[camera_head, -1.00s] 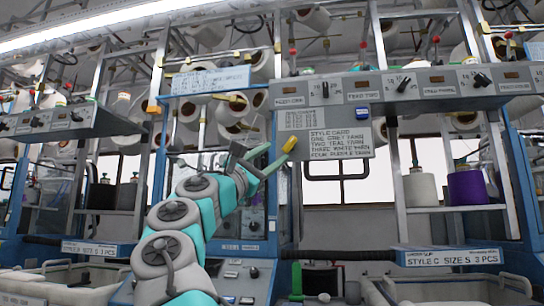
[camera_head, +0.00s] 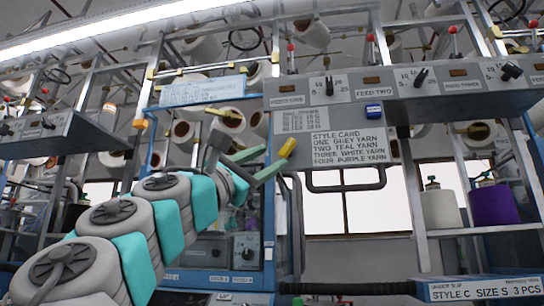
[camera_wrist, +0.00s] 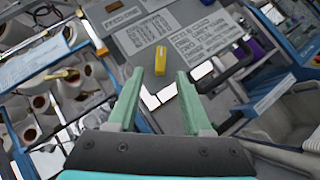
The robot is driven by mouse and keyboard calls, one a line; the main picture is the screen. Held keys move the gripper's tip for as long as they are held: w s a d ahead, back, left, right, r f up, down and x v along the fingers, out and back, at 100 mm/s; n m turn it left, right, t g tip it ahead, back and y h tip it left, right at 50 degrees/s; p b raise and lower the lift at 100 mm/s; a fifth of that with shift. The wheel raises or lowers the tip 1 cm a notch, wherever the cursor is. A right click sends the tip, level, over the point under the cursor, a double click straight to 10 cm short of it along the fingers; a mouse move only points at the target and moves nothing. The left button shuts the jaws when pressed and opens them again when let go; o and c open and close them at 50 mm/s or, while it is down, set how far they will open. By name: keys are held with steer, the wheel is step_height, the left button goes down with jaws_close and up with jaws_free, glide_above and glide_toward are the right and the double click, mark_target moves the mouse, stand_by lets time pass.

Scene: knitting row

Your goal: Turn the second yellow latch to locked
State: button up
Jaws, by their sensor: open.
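A yellow latch (camera_head: 288,148) shows as a short tilted bar just past my fingertips, at the lower left corner of the style card panel. In the wrist view the same latch (camera_wrist: 160,58) is ahead of the fingers, with a visible gap. My gripper (camera_head: 274,157) has two green fingers spread apart with nothing between them; it also shows in the wrist view (camera_wrist: 155,95). Another yellow piece (camera_head: 226,113) is up and left among the yarn cones, also in the wrist view (camera_wrist: 62,75). Whether the latch is locked I cannot tell.
The style card (camera_head: 348,145) hangs below a grey control panel (camera_head: 420,90) with black knobs. A dark bar (camera_head: 345,183) runs below the card. A white cone (camera_head: 440,207) and a purple cone (camera_head: 494,205) stand on the right shelf. Blue frame posts flank my arm.

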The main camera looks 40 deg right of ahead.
mark_target(284, 150)
steer(key=shift+p+x, duration=0.45)
steer(key=shift+x, duration=3.35)
jaws_close()
